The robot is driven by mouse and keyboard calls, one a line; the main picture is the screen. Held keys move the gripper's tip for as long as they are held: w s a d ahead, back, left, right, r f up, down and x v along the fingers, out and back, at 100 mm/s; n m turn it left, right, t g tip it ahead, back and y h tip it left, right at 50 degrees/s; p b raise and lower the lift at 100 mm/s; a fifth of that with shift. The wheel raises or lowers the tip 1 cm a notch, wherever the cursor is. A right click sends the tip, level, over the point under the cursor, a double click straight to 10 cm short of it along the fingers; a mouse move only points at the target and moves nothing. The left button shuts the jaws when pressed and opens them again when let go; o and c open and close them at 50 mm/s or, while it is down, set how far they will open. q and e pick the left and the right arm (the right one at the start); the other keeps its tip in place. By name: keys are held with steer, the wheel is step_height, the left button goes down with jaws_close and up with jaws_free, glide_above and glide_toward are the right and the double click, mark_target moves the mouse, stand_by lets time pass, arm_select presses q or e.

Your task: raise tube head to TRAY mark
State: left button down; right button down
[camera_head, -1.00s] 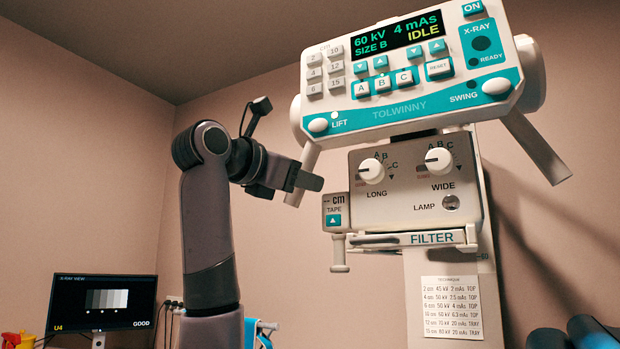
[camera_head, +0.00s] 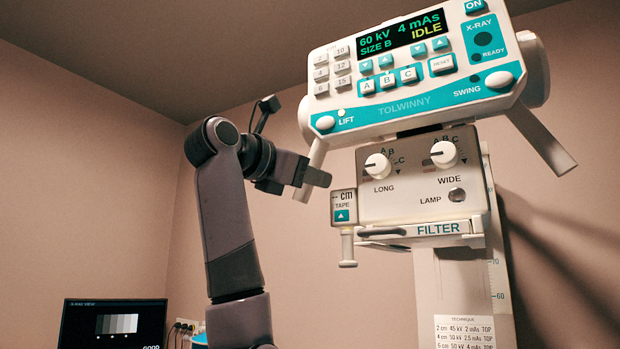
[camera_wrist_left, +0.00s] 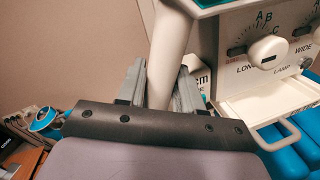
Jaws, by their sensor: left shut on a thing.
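The tube head (camera_head: 420,75) is a white and teal unit with a lit display reading 60 kV, 4 mAs, SIZE B, IDLE. Its lower box (camera_head: 415,180) carries the LONG and WIDE dials. My left gripper (camera_head: 316,178) is shut on the tube head's left handle (camera_head: 318,152), a white slanted bar. In the left wrist view the handle (camera_wrist_left: 168,55) stands between the two fingers. The column (camera_head: 455,285) shows scale numbers 70 and 60 below the head. No TRAY mark on the column is readable. My right gripper is out of view.
A second handle (camera_head: 541,140) hangs free at the right. A tape unit (camera_head: 343,207) sticks out at the lower box's left. A monitor (camera_head: 112,325) stands low at the left, and a technique card (camera_head: 465,332) is on the column. The wall space at left is clear.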

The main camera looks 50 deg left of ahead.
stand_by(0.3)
arm_select(q)
steer(key=c, duration=0.8)
jaws_free()
steer(key=shift+c, duration=0.2)
steer(key=shift+s+b, duration=0.3)
steer(key=shift+s, duration=0.25)
steer(key=s+b, duration=0.1)
steer(key=s, duration=0.5)
steer(key=shift+d+b, duration=0.4)
